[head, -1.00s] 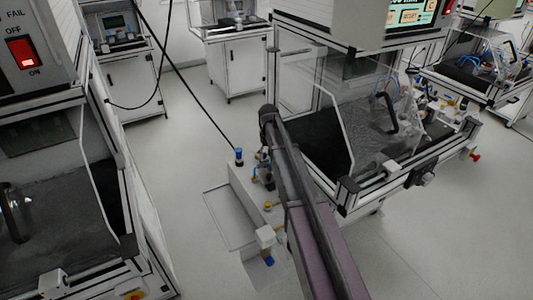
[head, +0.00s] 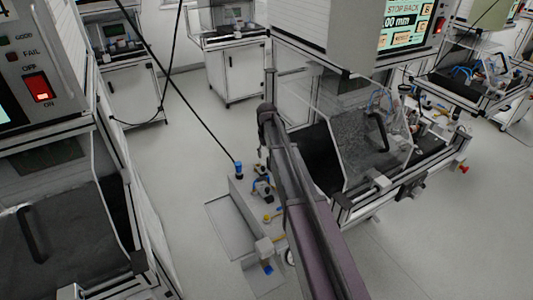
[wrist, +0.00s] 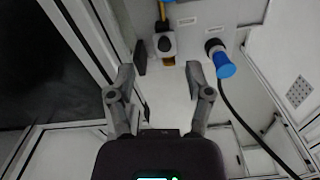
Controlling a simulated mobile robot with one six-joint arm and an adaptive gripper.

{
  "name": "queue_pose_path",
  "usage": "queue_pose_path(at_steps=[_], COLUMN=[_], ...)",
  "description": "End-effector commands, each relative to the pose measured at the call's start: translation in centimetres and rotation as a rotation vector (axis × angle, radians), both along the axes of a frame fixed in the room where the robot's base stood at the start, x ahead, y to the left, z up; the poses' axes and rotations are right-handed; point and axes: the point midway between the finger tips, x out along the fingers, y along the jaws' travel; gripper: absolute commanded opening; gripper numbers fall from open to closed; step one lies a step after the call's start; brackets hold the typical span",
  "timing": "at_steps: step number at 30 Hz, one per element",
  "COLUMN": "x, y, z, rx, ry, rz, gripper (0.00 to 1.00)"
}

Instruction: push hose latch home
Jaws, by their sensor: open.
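In the head view, the blue connector (head: 238,168) tops a grey unit (head: 250,212); my gripper is not distinguishable there.
A test bench with a clear guard (head: 325,165) stands close right of my arm. Another bench with a red switch (head: 38,88) is at the left. The hose (head: 190,105) runs up and left across the aisle. Grey floor (head: 190,150) lies open between benches.

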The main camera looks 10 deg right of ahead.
Motion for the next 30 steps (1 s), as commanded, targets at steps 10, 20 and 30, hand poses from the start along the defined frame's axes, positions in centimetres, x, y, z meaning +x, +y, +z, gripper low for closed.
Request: queue_pose_path(at_steps=[10,20,30], x=[0.0,-3.3,-8.0], y=[0.0,0.1,0.2], z=[3.4,3.6,3.2], rx=[0.0,0.0,0.0], ry=[0.0,0.0,0.0], rz=[0.0,-0.015,-0.041], gripper=[0.65,0.65,0.65])
